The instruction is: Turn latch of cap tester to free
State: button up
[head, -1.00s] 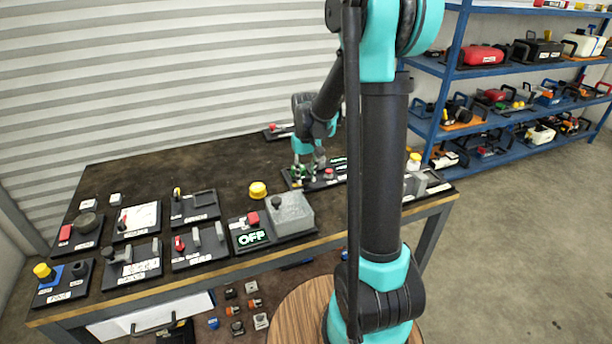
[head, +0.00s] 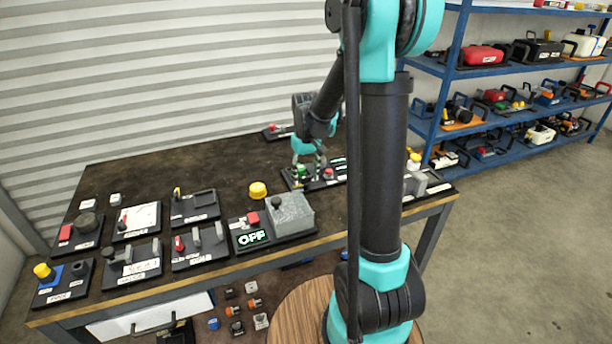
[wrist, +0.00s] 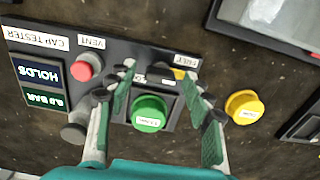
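A red button (wrist: 85,67) is beside the VENT label. A round green labelled piece (wrist: 148,113) sits on a dark block.
A yellow labelled cap (wrist: 243,106) stands on the bench beside the tester, also in the head view (head: 258,190). A grey box device (head: 291,213) with an OFF screen is in front. Several other panels fill the left of the bench. A blue shelf (head: 455,60) stands to the right.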

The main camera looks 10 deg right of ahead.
aim_at(306, 177)
notch_tip(306, 177, up, 12)
dwell(0.8)
jog(key=shift+s, duration=0.1)
